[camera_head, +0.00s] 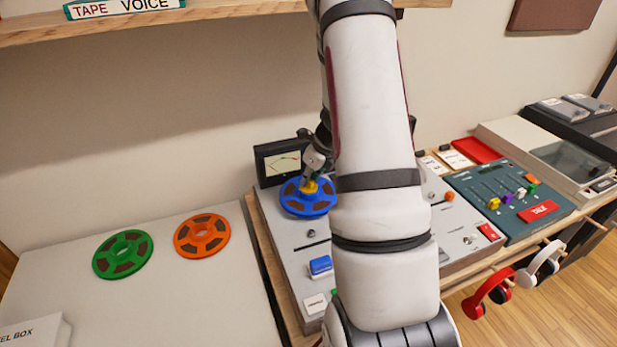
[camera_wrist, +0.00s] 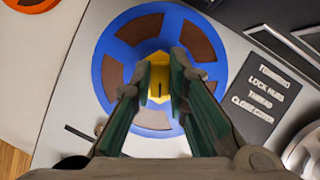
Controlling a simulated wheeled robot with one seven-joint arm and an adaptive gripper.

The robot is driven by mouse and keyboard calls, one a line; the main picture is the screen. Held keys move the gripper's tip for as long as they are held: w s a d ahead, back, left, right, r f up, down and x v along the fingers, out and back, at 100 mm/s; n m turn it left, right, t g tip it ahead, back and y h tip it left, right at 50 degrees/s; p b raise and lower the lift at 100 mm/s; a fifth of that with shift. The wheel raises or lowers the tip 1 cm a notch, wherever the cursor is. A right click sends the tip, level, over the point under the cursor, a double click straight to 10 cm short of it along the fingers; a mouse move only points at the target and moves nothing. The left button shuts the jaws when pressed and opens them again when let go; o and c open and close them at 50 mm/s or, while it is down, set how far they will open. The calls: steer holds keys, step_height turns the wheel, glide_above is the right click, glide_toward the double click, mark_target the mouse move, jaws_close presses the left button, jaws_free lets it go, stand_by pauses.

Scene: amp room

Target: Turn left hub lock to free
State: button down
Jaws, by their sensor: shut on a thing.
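The left hub lock is a yellow knob (camera_wrist: 158,84) at the centre of a blue reel (camera_wrist: 112,72). The blue reel also shows in the head view (camera_head: 305,208) on the left side of the tape machine, with the yellow knob (camera_head: 310,187) at its middle. My gripper (camera_wrist: 159,88) is shut on the yellow knob, with one finger on each side of it. A dark mark shows on the knob between the fingers. The fingers hide parts of the reel and the knob's sides.
A dark label (camera_wrist: 262,92) with lines of text lies right of the reel. A meter (camera_head: 283,160) stands behind it. A green reel (camera_head: 123,254) and an orange reel (camera_head: 201,236) lie on the white table. A mixer (camera_head: 508,200) and red headphones (camera_head: 488,291) are at the right.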

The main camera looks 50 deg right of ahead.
steer(key=n+y, duration=0.1)
steer(key=n, duration=0.2)
steer(key=shift+n+b, duration=0.35)
steer(key=shift+n, duration=0.05)
steer(key=n+g+y+b, duration=0.1)
steer(key=n+y, duration=0.1)
steer(key=n, duration=0.2)
steer(key=shift+f+n, duration=0.1)
steer(key=shift+n, duration=0.2)
steer(key=n+g, duration=0.1)
steer(key=n, duration=0.1)
steer(key=n+b, duration=0.1)
steer(key=n, duration=0.1)
steer(key=shift+n+g+y, duration=0.3)
steer(key=shift+g+y, duration=0.1)
steer(key=shift+n+g+y+b, duration=0.4)
steer(key=shift+n+g, duration=0.4)
steer(key=shift+n, duration=1.3)
steer(key=c, duration=1.6)
jaws_free()
steer(key=shift+o, duration=0.2)
